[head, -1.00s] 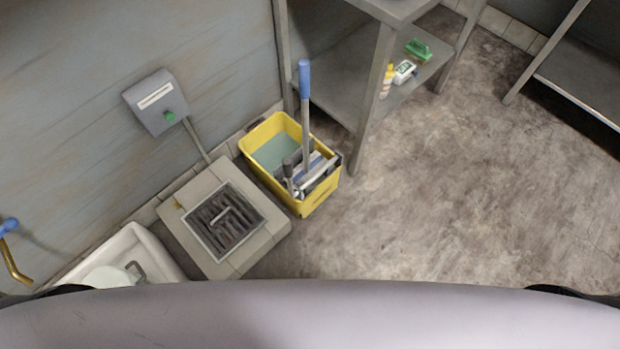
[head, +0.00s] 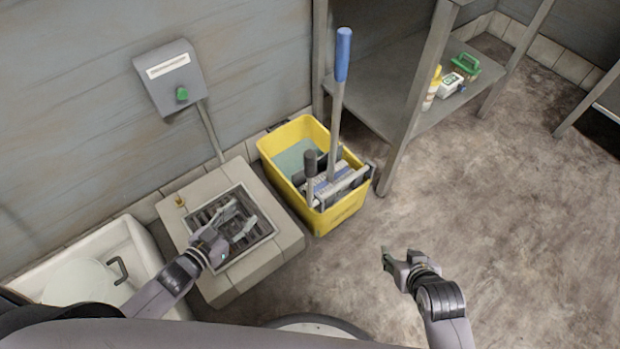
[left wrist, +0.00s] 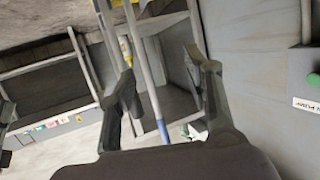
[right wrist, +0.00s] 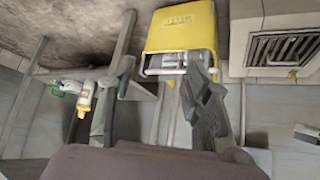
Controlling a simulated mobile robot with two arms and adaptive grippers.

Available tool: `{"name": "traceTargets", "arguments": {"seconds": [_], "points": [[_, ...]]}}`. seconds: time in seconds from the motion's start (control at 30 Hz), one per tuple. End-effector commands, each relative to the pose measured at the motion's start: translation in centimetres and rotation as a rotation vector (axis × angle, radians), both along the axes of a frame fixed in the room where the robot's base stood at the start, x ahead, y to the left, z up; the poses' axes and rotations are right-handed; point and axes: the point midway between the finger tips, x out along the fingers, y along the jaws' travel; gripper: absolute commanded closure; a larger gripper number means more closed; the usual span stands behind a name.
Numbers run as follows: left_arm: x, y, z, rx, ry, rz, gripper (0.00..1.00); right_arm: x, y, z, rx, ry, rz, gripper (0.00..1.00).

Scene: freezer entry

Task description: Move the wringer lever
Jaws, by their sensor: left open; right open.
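The wringer lever (head: 310,178) is a short grey bar with a dark grip, standing nearly upright at the front of the yellow mop bucket (head: 340,217). The wringer (head: 345,188) sits in the bucket's right part. A long blue-topped mop handle (head: 342,60) rises behind the lever. My left gripper (head: 238,218) is open and empty above the floor drain, left of the lever and apart from it. My right gripper (head: 390,262) is open and empty over the floor, right of and nearer than the bucket. The bucket also shows between its fingers in the right wrist view (right wrist: 182,25).
A grated floor drain (head: 262,235) lies left of the bucket. A white basin (head: 140,248) stands further left. A wall box (head: 168,72) with a green button hangs above. A metal shelf (head: 400,85) with bottles stands behind the bucket. The floor (head: 520,220) at right is clear.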

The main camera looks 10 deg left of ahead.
Motion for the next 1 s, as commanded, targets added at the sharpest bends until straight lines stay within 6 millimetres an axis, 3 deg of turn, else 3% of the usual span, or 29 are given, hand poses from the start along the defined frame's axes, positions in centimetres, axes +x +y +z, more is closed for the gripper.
{"name": "traceTargets", "arguments": {"seconds": [0.2,0.4,0.67,1.0], "points": [[0.2,-4.7,5.2,-0.129,-0.191,-0.166,0.54,0.5,0.2,6.0,0.026,-0.138,0.000,0.55],[-0.3,-6.4,7.9,-0.179,-0.246,-0.227,0.54,0.2,0.2,9.1,0.036,-0.188,0.001,0.55],[2.5,-8.4,8.2,-0.183,-0.254,-0.228,0.54,2.3,1.0,11.3,0.070,-0.334,0.011,0.55],[8.6,-12.8,8.1,-0.182,-0.253,-0.227,0.54,5.7,2.8,17.4,0.159,-0.693,0.033,0.55]]}}
